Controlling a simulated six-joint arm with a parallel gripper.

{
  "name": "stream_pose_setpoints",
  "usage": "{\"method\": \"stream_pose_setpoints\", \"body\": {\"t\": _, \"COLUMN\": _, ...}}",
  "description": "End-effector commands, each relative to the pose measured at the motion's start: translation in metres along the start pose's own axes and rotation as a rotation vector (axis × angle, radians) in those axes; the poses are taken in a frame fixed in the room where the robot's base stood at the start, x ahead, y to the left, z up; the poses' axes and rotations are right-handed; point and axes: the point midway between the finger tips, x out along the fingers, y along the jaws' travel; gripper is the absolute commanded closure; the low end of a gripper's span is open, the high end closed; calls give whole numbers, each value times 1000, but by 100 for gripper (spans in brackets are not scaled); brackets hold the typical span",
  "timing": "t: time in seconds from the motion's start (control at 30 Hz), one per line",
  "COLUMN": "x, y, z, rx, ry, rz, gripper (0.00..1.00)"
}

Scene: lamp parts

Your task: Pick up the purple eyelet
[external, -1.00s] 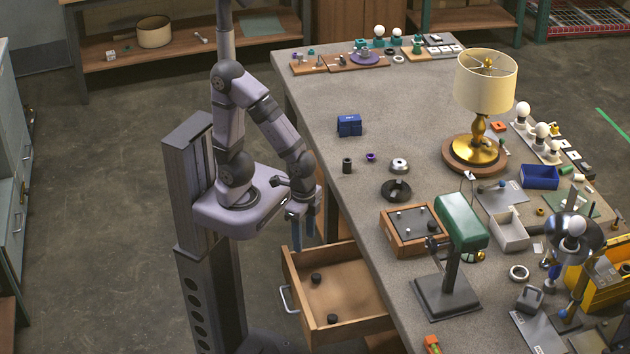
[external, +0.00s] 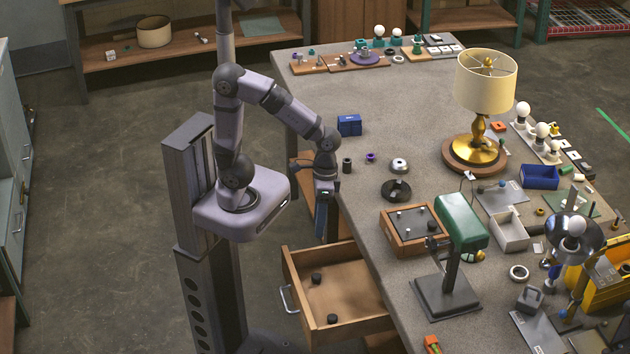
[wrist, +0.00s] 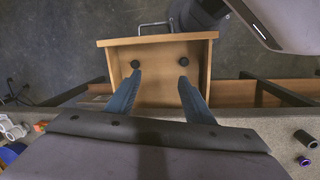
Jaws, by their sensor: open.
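The purple eyelet (external: 370,157) is a small ring-like part on the bench top, just right of a dark cylinder. It also shows at the lower right of the wrist view (wrist: 304,160), below that cylinder. My gripper (external: 322,238) points down beside the bench's left edge, above the open drawer's back left side, apart from the eyelet. In the wrist view my gripper (wrist: 155,82) has its two blue fingers spread, with nothing between them but the drawer below.
The dark cylinder (external: 347,165) stands between my gripper and the eyelet. A blue box (external: 349,125) lies behind it. The open drawer (external: 330,290) holds two black knobs. The bench top behind the blue box is clear.

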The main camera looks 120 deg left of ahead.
Motion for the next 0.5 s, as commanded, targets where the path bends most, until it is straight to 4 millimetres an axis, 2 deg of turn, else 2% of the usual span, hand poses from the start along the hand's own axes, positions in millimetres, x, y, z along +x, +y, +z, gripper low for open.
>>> {"method": "stream_pose_setpoints", "body": {"t": 0.17, "x": -3, "y": -24, "z": -48, "rx": -438, "ry": -32, "rz": 156, "gripper": 52}}
{"method": "stream_pose_setpoints", "body": {"t": 0.27, "x": -8, "y": -46, "z": -78, "rx": -693, "ry": -48, "rz": 264, "gripper": 52}}
{"method": "stream_pose_setpoints", "body": {"t": 0.37, "x": -15, "y": -74, "z": -107, "rx": -938, "ry": -59, "rz": 381, "gripper": 52}}
{"method": "stream_pose_setpoints", "body": {"t": 0.5, "x": -27, "y": -129, "z": -145, "rx": -1267, "ry": -72, "rz": 562, "gripper": 52}}
